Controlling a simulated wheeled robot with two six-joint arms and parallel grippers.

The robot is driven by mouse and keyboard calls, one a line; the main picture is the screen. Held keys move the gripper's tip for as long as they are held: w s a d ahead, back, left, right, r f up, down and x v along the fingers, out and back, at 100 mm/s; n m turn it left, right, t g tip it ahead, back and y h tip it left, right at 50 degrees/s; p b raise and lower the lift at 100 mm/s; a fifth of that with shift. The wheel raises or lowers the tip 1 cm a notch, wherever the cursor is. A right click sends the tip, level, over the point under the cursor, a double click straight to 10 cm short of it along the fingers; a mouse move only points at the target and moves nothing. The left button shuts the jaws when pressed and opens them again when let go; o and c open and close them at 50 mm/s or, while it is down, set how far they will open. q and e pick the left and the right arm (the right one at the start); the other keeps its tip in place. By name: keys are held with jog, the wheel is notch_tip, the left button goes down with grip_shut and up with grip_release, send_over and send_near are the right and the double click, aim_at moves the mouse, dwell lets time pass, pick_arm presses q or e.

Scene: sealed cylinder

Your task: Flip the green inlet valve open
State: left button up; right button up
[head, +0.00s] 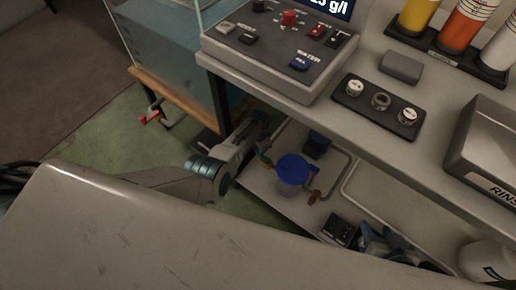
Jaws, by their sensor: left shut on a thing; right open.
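A cylinder with a round blue lid (296,168) stands on the lower shelf under the bench, its clear body mostly hidden beneath the lid. The small green inlet valve (267,159) is on its left side, and an orange-brown valve (314,197) is on its lower right. My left gripper (258,152) reaches in from the left and is shut at the green valve; its fingertips partly hide the handle, so the handle's angle is unclear. My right gripper (345,234) is low on the right, apart from the cylinder, open and small in view.
The bench edge (345,128) overhangs the shelf (270,190) close above the cylinder. A glass tank (175,55) stands at left.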

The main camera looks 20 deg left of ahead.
dwell(0.3)
pick_arm(q)
jog(key=o, duration=1)
jog(key=shift+r+p, duration=0.35)
jog(key=shift+r, duration=0.1)
notch_tip(320, 180, up, 10)
jog(key=p, duration=0.4)
pick_arm(e)
jog(key=s+d+r+g, duration=0.1)
jog(key=s+d+r+g+h, duration=0.1)
jog(key=g, duration=0.1)
jog(key=s+d+r+n+g+h, duration=0.1)
jog(key=shift+d+r+g, duration=0.2)
jog(key=shift+r+g, duration=0.1)
pick_arm(q)
jog(key=shift+f, duration=0.1)
